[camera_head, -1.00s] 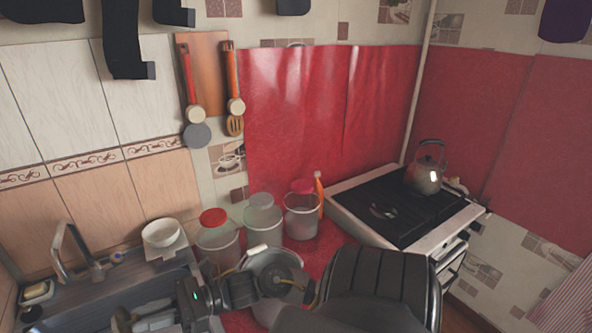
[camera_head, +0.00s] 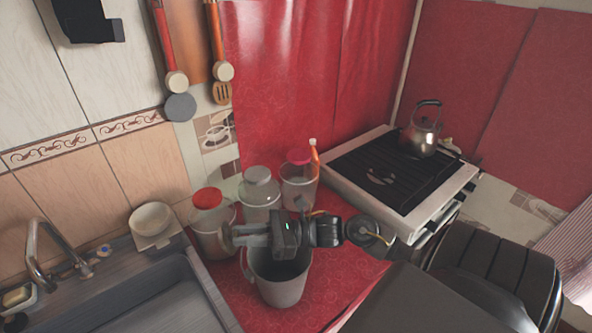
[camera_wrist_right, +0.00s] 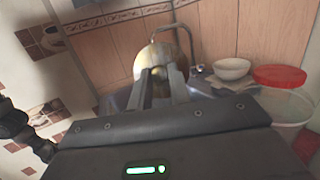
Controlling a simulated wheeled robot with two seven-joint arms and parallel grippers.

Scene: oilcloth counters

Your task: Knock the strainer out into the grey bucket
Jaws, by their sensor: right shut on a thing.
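The grey bucket (camera_head: 277,291) stands on the red counter to the right of the sink, its mouth partly hidden behind my right gripper. My right gripper (camera_head: 240,236) reaches in from the right across the bucket, its fingers pointing left. It is shut on the strainer (camera_head: 226,239), which shows edge-on near the bucket's left rim, in front of a red-lidded jar. In the right wrist view the round, metallic strainer (camera_wrist_right: 157,58) shows beyond the two fingers (camera_wrist_right: 160,76). I cannot tell what it holds. My left gripper is not in view.
Several jars stand behind the bucket, such as the red-lidded jar (camera_head: 209,210). A white bowl (camera_head: 151,220) sits by the sink (camera_head: 150,290). The stove (camera_head: 395,170) with a kettle (camera_head: 421,135) is at the right. The counter (camera_head: 325,275) right of the bucket is clear.

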